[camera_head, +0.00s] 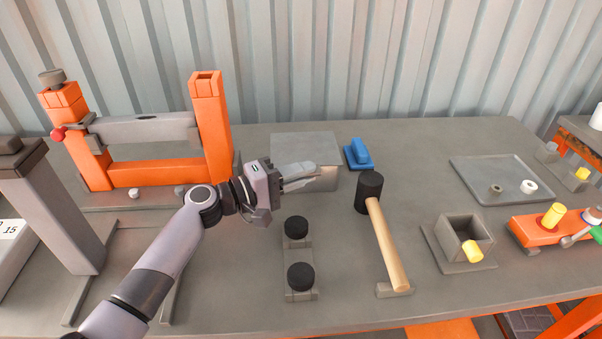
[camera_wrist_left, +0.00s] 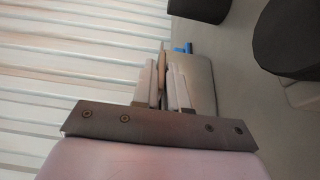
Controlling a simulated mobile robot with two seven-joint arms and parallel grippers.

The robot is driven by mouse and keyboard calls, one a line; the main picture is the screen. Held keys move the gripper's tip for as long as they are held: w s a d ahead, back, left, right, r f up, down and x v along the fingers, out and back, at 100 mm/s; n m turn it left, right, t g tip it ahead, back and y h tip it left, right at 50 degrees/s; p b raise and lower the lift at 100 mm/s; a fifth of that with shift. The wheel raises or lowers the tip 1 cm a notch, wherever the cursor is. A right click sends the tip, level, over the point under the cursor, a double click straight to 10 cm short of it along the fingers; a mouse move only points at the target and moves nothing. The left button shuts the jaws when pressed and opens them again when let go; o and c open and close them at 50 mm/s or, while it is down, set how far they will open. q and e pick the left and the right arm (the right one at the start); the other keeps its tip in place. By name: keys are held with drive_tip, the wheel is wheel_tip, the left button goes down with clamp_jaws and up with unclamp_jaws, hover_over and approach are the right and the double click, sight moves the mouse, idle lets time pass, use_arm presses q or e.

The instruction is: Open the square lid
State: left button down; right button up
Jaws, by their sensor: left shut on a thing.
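The square lid (camera_head: 303,146) is a flat grey plate on top of a low grey box (camera_head: 328,181), near the back middle of the table in the head view. My left gripper (camera_head: 312,174) is at the lid's front edge, coming in from the left. Its fingers cover part of the box front. In the left wrist view the gripper (camera_wrist_left: 165,75) has its fingers close together on a thin edge, and a grey box side (camera_wrist_left: 201,82) is right beside them. The fingers hide the exact grip on the lid. My right gripper is not in view.
A blue block (camera_head: 358,154) lies right of the lid, with a black-headed hammer (camera_head: 386,240) in front. Two black knobs (camera_head: 297,250) stand nearer the front edge. An orange frame (camera_head: 155,172) stands to the left. A shallow tray (camera_head: 505,172) lies at the right.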

use_arm(q)
drive_tip(key=shift+r, duration=0.65)
drive_tip(key=r, duration=0.2)
drive_tip(key=w+r, duration=0.1)
drive_tip(key=r, duration=0.1)
drive_tip(key=w+r, duration=0.1)
drive_tip(key=r, duration=0.1)
drive_tip(key=shift+a+r, duration=0.1)
drive_tip(key=shift+r, duration=0.15)
drive_tip(key=shift+w+r+b, duration=0.35)
drive_tip(key=shift+w+r, duration=0.2)
drive_tip(key=shift+r, duration=0.35)
drive_tip(key=c, duration=1.3)
unclamp_jaws()
drive_tip(key=shift+o, duration=0.3)
drive_tip(key=shift+w+f, duration=0.1)
drive_tip(key=shift+f, duration=0.1)
drive_tip(key=v, duration=0.7)
drive_tip(key=shift+b, duration=0.35)
